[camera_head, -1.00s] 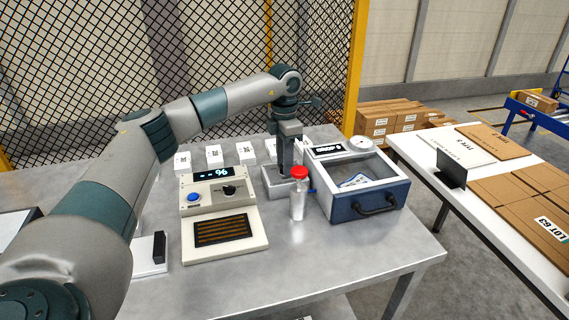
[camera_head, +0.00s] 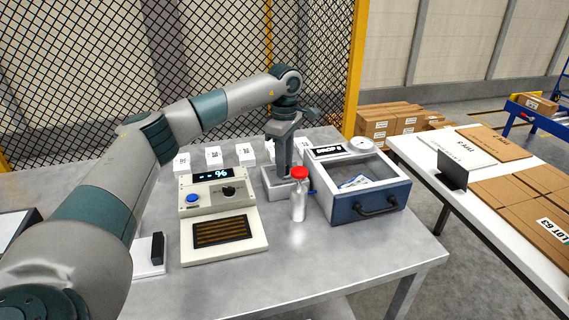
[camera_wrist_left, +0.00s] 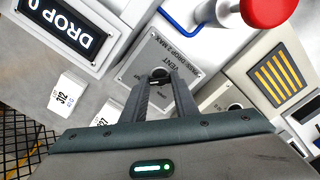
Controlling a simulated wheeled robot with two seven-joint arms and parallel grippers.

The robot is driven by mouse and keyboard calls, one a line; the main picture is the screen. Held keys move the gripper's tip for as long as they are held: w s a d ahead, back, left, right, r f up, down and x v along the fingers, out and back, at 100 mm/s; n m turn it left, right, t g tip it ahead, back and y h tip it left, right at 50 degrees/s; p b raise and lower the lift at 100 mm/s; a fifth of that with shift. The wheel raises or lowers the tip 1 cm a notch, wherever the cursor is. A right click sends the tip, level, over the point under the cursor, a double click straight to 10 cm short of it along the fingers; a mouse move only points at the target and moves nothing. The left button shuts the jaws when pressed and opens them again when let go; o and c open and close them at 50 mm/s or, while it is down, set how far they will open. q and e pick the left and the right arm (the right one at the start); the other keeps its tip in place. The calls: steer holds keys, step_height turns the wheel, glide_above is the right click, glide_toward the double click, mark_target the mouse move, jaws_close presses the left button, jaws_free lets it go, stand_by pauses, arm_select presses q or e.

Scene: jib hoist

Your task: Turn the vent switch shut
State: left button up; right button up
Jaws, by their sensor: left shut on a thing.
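The vent switch is a small dark knob (camera_wrist_left: 160,74) on a grey panel (camera_wrist_left: 150,52) lettered VENT in the left wrist view. In the head view the grey vent box (camera_head: 270,190) stands between the % meter and the drop chamber. My left gripper (camera_head: 283,174) reaches down onto it from above. In the left wrist view its fingertips (camera_wrist_left: 161,80) are closed around the knob, hiding its sides. The knob's exact angle against the panel marks is hard to read. My right gripper is not in view.
A bottle with a red cap (camera_head: 299,173) stands close in front of the vent box. The drop chamber (camera_head: 340,206) with a handle is right of it, the % meter (camera_head: 190,208) left. Several white blocks (camera_head: 213,156) line the back.

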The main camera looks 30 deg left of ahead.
arm_select(q)
steer(key=shift+r+m, duration=0.1)
steer(key=shift+m, duration=0.4)
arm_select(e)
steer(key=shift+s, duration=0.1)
arm_select(q)
steer(key=o, duration=1.1)
steer(key=shift+c, duration=0.2)
steer(key=shift+r, duration=0.1)
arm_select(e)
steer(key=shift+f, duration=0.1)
arm_select(q)
steer(key=shift+w+r, duration=0.1)
steer(key=shift+r, duration=0.2)
step_height(320, 180, up, 3)
steer(key=shift+r+b, duration=0.15)
steer(key=shift+b, duration=0.35)
step_height(320, 180, up, 13)
steer(key=b, duration=0.1)
steer(key=shift+r, duration=0.15)
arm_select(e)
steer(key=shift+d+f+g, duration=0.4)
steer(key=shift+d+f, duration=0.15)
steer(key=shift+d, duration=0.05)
